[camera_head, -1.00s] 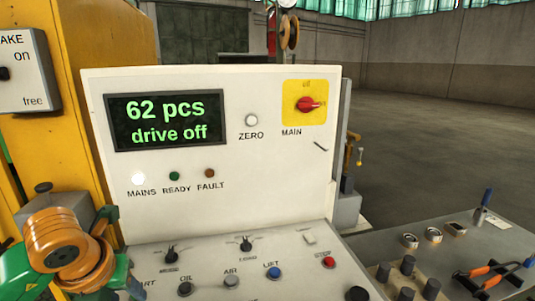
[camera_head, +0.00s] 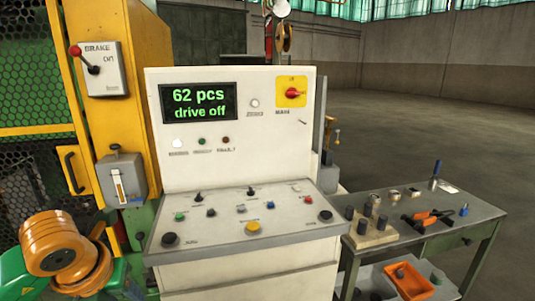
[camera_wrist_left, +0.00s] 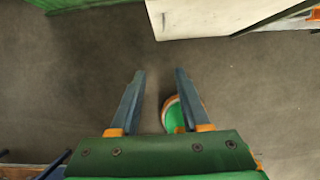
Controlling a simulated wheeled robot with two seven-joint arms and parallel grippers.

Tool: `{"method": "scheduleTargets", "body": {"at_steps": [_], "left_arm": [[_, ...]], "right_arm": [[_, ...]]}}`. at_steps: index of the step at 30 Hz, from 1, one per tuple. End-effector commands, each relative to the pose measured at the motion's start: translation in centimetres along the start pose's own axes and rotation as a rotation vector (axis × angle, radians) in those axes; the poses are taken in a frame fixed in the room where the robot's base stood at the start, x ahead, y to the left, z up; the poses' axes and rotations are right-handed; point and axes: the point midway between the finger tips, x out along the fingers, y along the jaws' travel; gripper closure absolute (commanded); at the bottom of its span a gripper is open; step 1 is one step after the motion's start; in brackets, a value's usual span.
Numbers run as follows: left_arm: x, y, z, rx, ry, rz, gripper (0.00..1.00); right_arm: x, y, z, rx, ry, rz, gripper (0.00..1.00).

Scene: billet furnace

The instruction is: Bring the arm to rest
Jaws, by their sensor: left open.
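My left arm, with an orange joint (camera_head: 58,248) and green links, shows at the lower left of the head view, in front of the yellow machine frame. Its fingertips are not clearly seen there. In the left wrist view my left gripper (camera_wrist_left: 158,90) is open, its two blue-grey fingers apart with only grey floor between them. A round green and orange part, likely of my own body, shows just beside the right finger. My right gripper is in neither view.
A white control console (camera_head: 240,258) stands ahead; its display (camera_head: 198,103) reads "62 pcs, drive off". A brake box (camera_head: 103,70) is on the yellow frame (camera_head: 143,90). A grey bench (camera_head: 455,228) with tools and an orange bin (camera_head: 409,280) are at right. Open floor lies behind.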

Motion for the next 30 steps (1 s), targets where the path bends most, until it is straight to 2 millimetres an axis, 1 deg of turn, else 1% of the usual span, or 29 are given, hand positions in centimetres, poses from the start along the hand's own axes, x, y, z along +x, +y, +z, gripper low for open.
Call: {"method": "scheduleTargets", "body": {"at_steps": [8,11,14,16,17,18,20,21,22,23,24,26,27,28,29,30], "left_arm": [[2.3,-4.4,-1.8,0.051,0.132,-0.211,0.54],[3.0,-6.6,-2.8,0.06,0.192,-0.321,0.54],[3.8,-9.6,-3.9,0.052,0.27,-0.479,0.54],[4.1,-12.1,-4.8,0.024,0.335,-0.625,0.54],[4.1,-13.3,-5.1,0.002,0.364,-0.697,0.54],[4.2,-15.0,-5.5,-0.043,0.406,-0.807,0.54],[4.3,-17.8,-5.5,-0.176,0.473,-1.015,0.54],[4.7,-19.4,-4.9,-0.324,0.509,-1.167,0.54],[5.4,-20.2,-4.0,-0.468,0.523,-1.271,0.54],[6.8,-20.4,-3.0,-0.648,0.524,-1.359,0.54],[9.4,-19.8,-1.8,-0.894,0.505,-1.425,0.54],[13.6,-18.0,-1.1,-1.196,0.459,-1.434,0.54],[16.6,-16.6,-1.4,-1.373,0.425,-1.404,0.54],[18.8,-15.4,-2.1,-1.492,0.4,-1.368,0.54],[20.9,-14.3,-3.0,-1.603,0.376,-1.324,0.54],[23.5,-12.8,-4.5,-1.741,0.345,-1.254,0.54]], "right_arm": [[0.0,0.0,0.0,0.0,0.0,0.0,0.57],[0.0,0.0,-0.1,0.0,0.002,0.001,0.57],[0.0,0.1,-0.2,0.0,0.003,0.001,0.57],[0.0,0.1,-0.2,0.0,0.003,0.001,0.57],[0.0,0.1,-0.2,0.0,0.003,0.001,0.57],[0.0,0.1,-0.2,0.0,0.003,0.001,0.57],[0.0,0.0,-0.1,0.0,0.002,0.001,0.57],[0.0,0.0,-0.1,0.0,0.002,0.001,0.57],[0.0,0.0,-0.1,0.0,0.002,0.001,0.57],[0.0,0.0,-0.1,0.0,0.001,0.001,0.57],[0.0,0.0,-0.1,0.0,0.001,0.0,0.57],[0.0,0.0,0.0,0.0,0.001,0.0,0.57],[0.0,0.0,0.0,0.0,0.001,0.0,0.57],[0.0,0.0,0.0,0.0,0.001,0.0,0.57],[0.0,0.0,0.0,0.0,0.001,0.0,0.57],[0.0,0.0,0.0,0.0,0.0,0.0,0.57]]}}
